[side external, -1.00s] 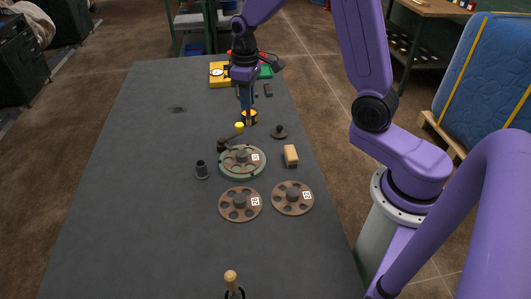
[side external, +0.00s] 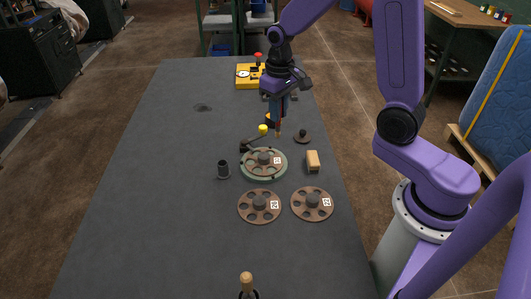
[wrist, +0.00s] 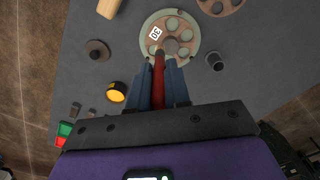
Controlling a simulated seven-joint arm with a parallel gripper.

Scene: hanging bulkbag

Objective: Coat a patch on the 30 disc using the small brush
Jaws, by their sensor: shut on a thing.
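My gripper (side external: 279,112) is shut on the small brush, whose red handle (wrist: 158,80) shows between the blue fingers in the wrist view. The brush tip (side external: 278,135) points down, above the table. The 30 disc (side external: 263,163) is a holed disc with a hub, on a pale green round base. Its "30" label (wrist: 155,33) reads clearly in the wrist view. The brush is behind the disc in the side view, apart from it. A black pot with yellow-orange contents (wrist: 117,92) stands beside the gripper; the gripper partly hides it in the side view.
Two brown discs (side external: 259,206) (side external: 312,203) lie in front. A wooden block (side external: 313,161) and a small knobbed disc (side external: 303,137) are right. The table's left side is clear.

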